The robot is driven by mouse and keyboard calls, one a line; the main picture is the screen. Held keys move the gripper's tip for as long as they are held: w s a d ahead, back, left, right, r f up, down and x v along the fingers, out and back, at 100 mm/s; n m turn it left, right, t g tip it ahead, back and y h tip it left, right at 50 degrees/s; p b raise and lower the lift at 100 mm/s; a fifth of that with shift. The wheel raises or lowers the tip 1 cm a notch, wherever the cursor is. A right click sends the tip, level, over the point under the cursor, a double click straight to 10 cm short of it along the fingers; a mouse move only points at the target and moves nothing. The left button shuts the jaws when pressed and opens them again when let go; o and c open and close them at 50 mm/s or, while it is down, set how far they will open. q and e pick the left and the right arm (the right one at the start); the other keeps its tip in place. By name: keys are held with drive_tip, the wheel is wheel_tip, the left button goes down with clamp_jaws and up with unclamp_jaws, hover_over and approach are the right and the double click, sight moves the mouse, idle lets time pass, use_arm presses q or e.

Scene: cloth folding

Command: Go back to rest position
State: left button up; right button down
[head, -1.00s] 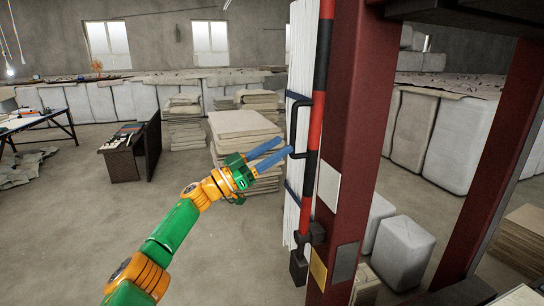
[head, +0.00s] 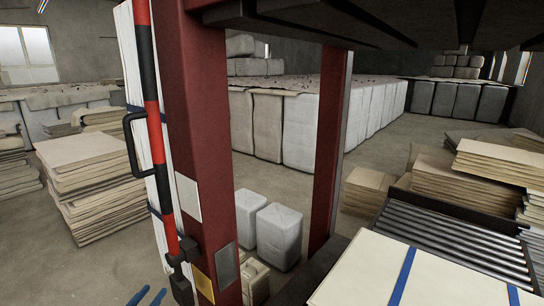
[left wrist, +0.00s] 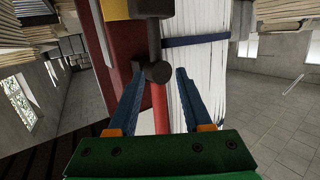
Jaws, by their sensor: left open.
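My left gripper (left wrist: 160,78) is open in the left wrist view, its two blue fingers apart with nothing seen held between them. Only its blue fingertips (head: 148,297) show at the bottom edge of the head view. In the wrist view, a red and black pole (left wrist: 160,108) and a white strapped stack (left wrist: 198,75) appear beyond the fingers. I cannot tell how far off they are. My right gripper is in neither current view.
A dark red post (head: 200,130) stands right of the red and black pole (head: 155,120). Stacked sheets (head: 90,170) lie at left. A roller conveyor (head: 450,235) with a pale strapped pack (head: 420,280) is at lower right. Grey wrapped bales (head: 280,235) stand behind the post.

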use_arm(q)
drive_tip(key=s+d+f+g+y, duration=0.1)
drive_tip(key=s+d+f+g, duration=0.1)
drive_tip(key=s+f, duration=0.45)
drive_tip(key=s+d+f+g+y, duration=0.1)
drive_tip(key=s+f+g, duration=0.25)
drive_tip(key=f, duration=0.65)
drive_tip(key=s+d+f+g, duration=0.3)
drive_tip(key=s+f, duration=0.2)
drive_tip(key=s, duration=0.7)
drive_tip(key=s+d+f+g, duration=0.3)
drive_tip(key=s+f, duration=0.3)
drive_tip(key=s, duration=0.6)
drive_tip(key=s+d+f+m+g, duration=0.1)
drive_tip(key=s+d+f+g, duration=0.2)
drive_tip(key=s, duration=0.9)
wheel_tip(320, 180, down, 2)
drive_tip(key=shift+d+f+g+h, duration=0.15)
drive_tip(key=shift+d+g+h, duration=0.2)
drive_tip(key=shift+d, duration=0.85)
drive_tip(key=shift+w, duration=0.15)
